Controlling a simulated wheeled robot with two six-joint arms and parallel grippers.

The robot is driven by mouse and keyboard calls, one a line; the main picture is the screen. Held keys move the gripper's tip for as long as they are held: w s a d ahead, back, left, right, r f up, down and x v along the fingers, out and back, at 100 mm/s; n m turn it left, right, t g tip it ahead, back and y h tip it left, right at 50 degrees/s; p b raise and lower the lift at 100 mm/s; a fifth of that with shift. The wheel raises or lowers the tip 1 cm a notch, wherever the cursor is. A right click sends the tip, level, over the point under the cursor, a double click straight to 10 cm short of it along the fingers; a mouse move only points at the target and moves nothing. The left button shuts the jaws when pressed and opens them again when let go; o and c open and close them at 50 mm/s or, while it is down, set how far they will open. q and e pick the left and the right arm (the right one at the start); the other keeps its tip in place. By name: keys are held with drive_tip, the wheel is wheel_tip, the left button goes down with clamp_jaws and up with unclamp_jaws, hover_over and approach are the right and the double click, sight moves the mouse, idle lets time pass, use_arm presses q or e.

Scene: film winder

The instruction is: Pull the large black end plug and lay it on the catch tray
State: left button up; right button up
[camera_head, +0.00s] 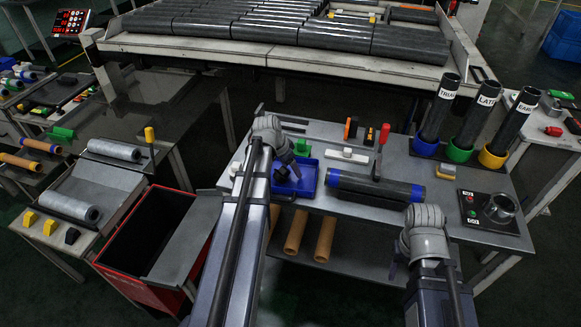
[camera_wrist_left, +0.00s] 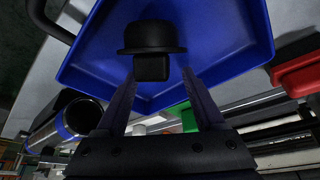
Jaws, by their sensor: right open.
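The large black end plug (camera_wrist_left: 152,38) shows in the left wrist view as a wide round cap with a narrower block stem. It is over the floor of the blue catch tray (camera_wrist_left: 235,35) and looks to rest there. My left gripper (camera_wrist_left: 160,76) is open, its two fingers apart on either side of the stem end, with gaps showing. In the head view my left gripper (camera_head: 290,166) is above the catch tray (camera_head: 307,178) and partly hides the plug. My right gripper (camera_head: 394,270) is open, low in front of the workbench, with no object visible in it.
A dark roll with blue end bands (camera_head: 375,188) lies right of the tray; its near end (camera_wrist_left: 82,115) looks open and hollow. A red-handled tool (camera_head: 383,138) and white blocks stand behind. Three labelled tubes (camera_head: 478,120) stand at the right. A red bin (camera_head: 135,245) is at the left.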

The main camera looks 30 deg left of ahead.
use_arm(q)
drive_tip(key=shift+r, duration=0.15)
drive_tip(key=p+v, duration=0.7)
drive_tip(key=shift+s+r, duration=0.15)
drive_tip(key=shift+r, duration=0.15)
drive_tip(key=shift+f, duration=0.1)
idle(1.2)
